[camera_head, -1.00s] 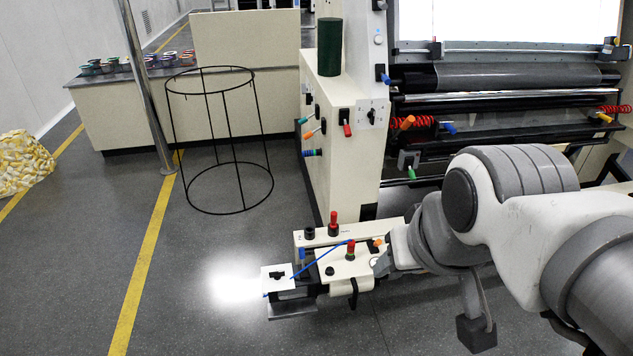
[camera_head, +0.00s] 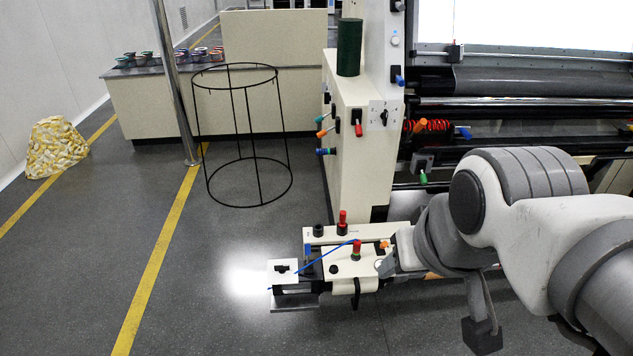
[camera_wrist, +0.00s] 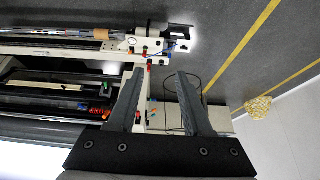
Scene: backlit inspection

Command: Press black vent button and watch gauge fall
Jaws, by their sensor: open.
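A black knob-like button (camera_head: 318,231) stands upright on the low cream unit (camera_head: 377,231), left of a red-topped one (camera_head: 343,223). A smaller black button (camera_head: 333,269) sits on the unit's front part. I cannot tell which is the vent button. The unit appears beyond the fingertips, at the top. No contact with a button is visible.
A cream cabinet (camera_head: 358,160) with coloured handles and a dark green cylinder (camera_head: 349,47) stands behind the unit. Left of it are a black wire frame (camera_head: 243,160), a metal post (camera_head: 175,85) and a yellow-white bag (camera_head: 57,148).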

